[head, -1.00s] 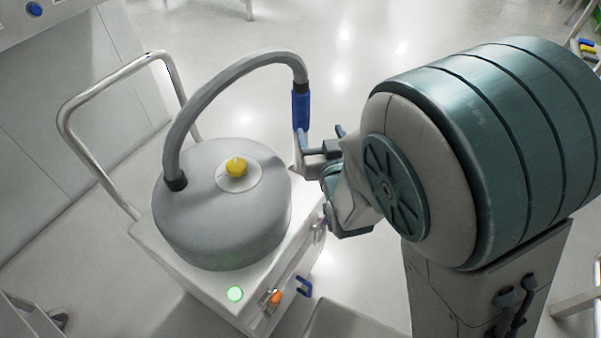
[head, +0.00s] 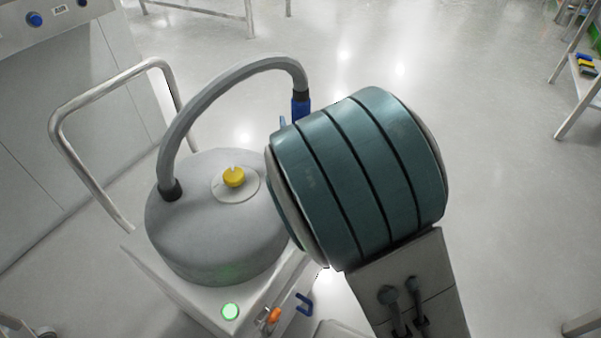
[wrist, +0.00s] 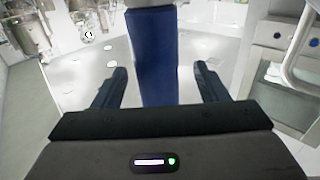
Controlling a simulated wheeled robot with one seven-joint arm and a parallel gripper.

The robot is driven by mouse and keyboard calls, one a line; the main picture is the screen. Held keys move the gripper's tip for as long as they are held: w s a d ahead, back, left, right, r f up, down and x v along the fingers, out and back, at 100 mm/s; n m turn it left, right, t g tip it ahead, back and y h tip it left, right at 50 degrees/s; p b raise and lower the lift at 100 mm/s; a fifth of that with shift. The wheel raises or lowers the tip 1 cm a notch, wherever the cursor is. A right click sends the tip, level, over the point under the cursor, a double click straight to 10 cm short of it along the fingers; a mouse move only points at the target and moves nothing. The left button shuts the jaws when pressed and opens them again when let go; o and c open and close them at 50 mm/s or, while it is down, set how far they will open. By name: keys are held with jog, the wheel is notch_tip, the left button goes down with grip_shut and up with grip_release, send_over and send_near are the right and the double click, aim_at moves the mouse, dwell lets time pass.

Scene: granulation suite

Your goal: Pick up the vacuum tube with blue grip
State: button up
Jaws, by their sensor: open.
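The vacuum tube is a grey hose (head: 215,90) that arches up from a grey round vacuum drum and ends in a blue grip (head: 300,107). In the head view my arm hides the lower part of the grip and nearly all of my gripper. In the wrist view the blue grip (wrist: 154,58) stands upright between the two fingers of my open gripper (wrist: 162,85). There is a gap on each side of it, and neither finger appears to touch it.
The drum (head: 215,235) has a yellow knob (head: 233,177) and sits on a white cart with a metal handle (head: 62,120). A green light (head: 230,312) and an orange knob (head: 272,315) are on the cart. A shelf rack (head: 580,85) stands at far right. The floor between is clear.

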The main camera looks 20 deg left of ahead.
jog(key=shift+w+a+f+b, duration=0.25)
jog(key=shift+w+a, duration=0.15)
jog(key=shift+w, duration=0.15)
jog(key=shift+w+a+f+b, duration=0.1)
jog(key=shift+w+a+f, duration=0.1)
jog(key=shift+w+a, duration=0.25)
jog(key=shift+w+a+r, duration=0.15)
jog(key=shift+w+a, duration=0.1)
jog(key=shift+w, duration=0.3)
jog(key=c, duration=1.1)
jog(key=shift+r, duration=0.15)
notch_tip(320, 180, up, 20)
jog(key=p, duration=0.7)
jog(key=shift+r, duration=0.15)
